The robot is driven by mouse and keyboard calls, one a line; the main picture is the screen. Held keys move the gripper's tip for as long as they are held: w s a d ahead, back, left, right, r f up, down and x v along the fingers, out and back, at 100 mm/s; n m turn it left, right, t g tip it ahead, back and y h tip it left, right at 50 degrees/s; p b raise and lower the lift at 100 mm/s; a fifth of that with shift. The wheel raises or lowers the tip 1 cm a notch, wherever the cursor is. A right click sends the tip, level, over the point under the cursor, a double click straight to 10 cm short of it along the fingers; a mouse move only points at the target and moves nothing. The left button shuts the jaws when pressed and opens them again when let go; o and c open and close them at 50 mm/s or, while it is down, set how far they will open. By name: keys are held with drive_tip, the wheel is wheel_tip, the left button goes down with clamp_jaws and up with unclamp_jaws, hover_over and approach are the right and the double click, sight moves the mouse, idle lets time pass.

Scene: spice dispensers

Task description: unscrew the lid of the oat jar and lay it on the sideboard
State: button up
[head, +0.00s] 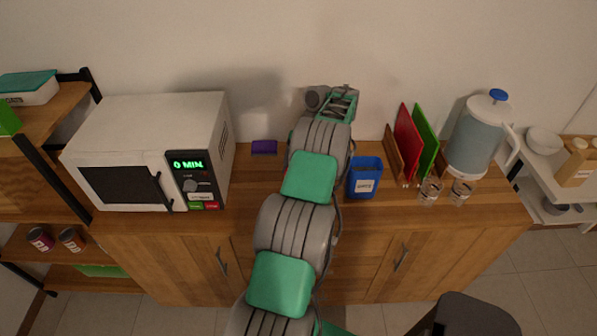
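The sideboard (245,182) is a wooden cabinet against the wall. My arm reaches over its middle, with my gripper (345,97) at the far end near the wall. The arm and gripper body block the view of the fingertips, so whether they are open, shut or holding anything is unclear. I see no clear oat jar or lid; the arm hides part of the sideboard top. A blue open-topped container (364,180) with a white label stands just right of the arm; its label is too small to read.
A white microwave (125,180) fills the left, with a small purple block (264,147) beside it. To the right stand red (406,140) and green boards (427,143), a water dispenser (476,137) and two glasses (430,191). Bare wood lies between microwave and arm.

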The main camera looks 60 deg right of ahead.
drive_tip(key=o, duration=1.2)
drive_tip(key=shift+o, duration=0.2)
